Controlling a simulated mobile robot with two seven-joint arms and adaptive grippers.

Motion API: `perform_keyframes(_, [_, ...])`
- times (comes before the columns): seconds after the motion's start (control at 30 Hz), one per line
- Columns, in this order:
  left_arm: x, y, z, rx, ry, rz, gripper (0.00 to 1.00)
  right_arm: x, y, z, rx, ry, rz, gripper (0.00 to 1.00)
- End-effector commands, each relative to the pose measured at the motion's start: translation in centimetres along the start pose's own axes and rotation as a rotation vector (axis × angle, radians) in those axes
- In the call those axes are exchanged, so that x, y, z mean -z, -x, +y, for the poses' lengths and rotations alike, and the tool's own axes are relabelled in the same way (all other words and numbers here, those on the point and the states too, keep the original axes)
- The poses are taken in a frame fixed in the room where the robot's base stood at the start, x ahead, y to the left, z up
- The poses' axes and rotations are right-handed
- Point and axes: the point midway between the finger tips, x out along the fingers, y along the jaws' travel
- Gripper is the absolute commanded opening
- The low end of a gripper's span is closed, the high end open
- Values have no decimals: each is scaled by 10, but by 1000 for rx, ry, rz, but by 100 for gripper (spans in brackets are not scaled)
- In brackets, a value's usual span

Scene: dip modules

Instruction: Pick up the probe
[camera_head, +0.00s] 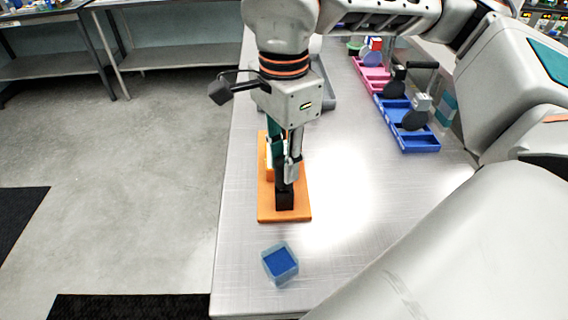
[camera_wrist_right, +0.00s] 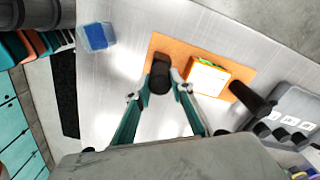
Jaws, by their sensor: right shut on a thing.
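The probe, a dark upright piece (camera_head: 285,200), stands over the front part of an orange base (camera_head: 266,208) on the metal table. In the right wrist view the black probe end (camera_wrist_right: 160,76) sits between my fingertips, over the orange base (camera_wrist_right: 168,42). My right gripper (camera_head: 286,176) points down from above and is shut on the probe; its fingers also show in the wrist view (camera_wrist_right: 158,88). I cannot tell whether the probe is clear of the base. An orange block with a pale top (camera_wrist_right: 207,77) sits beside it on the base. My left gripper is not in view.
A small blue-topped box (camera_head: 280,263) lies near the table's front; it also shows in the wrist view (camera_wrist_right: 96,37). A blue tray (camera_head: 420,144) and a pink tray (camera_head: 374,80) holding tools stand to the right. The table between base and trays is clear.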

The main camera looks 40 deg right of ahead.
Motion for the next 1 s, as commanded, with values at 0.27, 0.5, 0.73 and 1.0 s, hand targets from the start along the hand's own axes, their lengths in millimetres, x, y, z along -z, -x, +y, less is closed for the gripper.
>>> perform_keyframes(0.27, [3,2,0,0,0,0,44,0,39,-1,6,-1,0,0])
perform_keyframes(0.5, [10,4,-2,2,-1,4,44,0,93,-1,8,-2,-2,0])
perform_keyframes(0.73, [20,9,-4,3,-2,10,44,0,151,0,7,-2,-1,0])
perform_keyframes(1.0, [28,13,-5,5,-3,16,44,0,188,0,2,-1,0,0])
